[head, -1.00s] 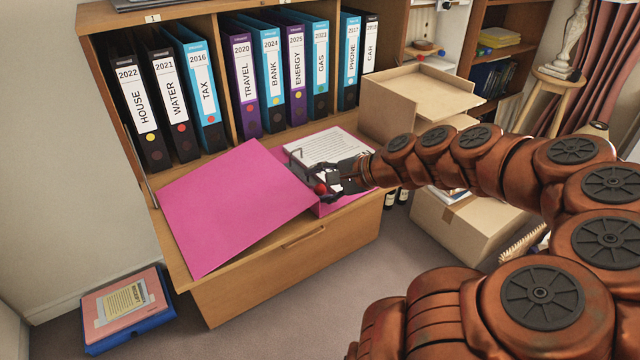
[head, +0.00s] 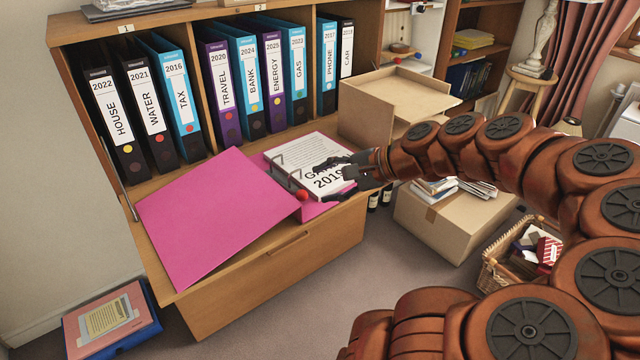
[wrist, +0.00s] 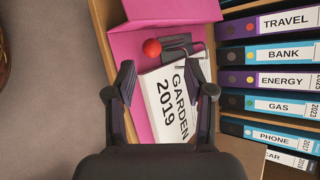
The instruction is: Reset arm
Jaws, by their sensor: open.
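My gripper (head: 342,178) is open at the end of my arm, above the right side of an open pink binder (head: 215,212). In the wrist view my gripper (wrist: 162,88) has its two fingers spread apart, with nothing held between them. White papers (head: 312,160) titled "GARDEN 2019" lie in the binder by its metal rings, partly hidden by my gripper in the head view. The title also shows on the papers in the wrist view (wrist: 172,105). A red ball-like knob (wrist: 152,47) is by the rings.
The binder lies on a wooden drawer unit (head: 275,285) below a shelf of upright labelled binders (head: 225,85). Cardboard boxes (head: 450,225) stand at the right, with a wicker basket (head: 495,275) in front.

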